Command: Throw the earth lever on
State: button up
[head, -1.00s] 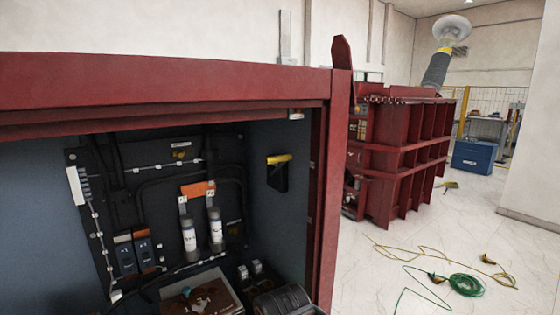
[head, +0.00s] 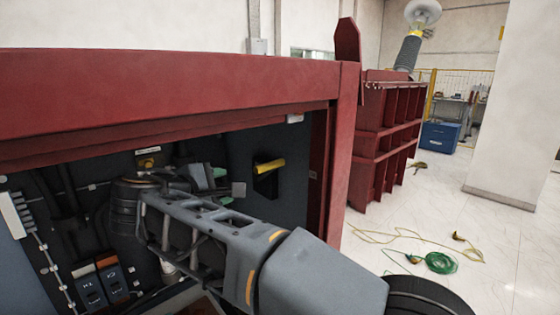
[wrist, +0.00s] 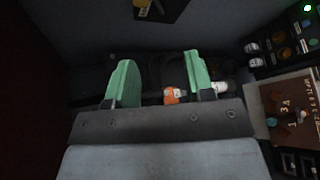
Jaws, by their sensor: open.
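The yellow-handled lever (head: 270,165), which I take for the earth lever, sits on a black mount on the right inner wall of the red cabinet (head: 170,90). Its handle lies nearly level, tilted slightly up to the right. In the wrist view, a bit of yellow on a dark mount (wrist: 143,8) shows at the top edge, partly cut off. My gripper (head: 205,176) is inside the cabinet, left of the lever and apart from it. In the wrist view its green fingers (wrist: 160,80) are spread with nothing held between them.
My arm hides much of the back panel. Breakers (head: 100,282) sit at its lower left. Orange and white parts (wrist: 172,96) show behind the fingers. A brown dial panel (wrist: 290,115) is at the wrist view's right. The cabinet's right post (head: 345,150) stands beside the opening. Green cable (head: 440,262) lies on the floor.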

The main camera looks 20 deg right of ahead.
aim_at(259, 169)
jog(key=shift+h, duration=0.9)
jog(key=p+x, duration=0.1)
jog(key=x, duration=0.3)
jog(key=d+r+p+x, duration=0.1)
jog(key=x, duration=0.4)
jog(key=s+r+p+x, duration=0.1)
jog(key=x, duration=0.4)
jog(key=shift+w+d+r, duration=0.15)
jog(key=shift+d, duration=0.25)
grip_shut()
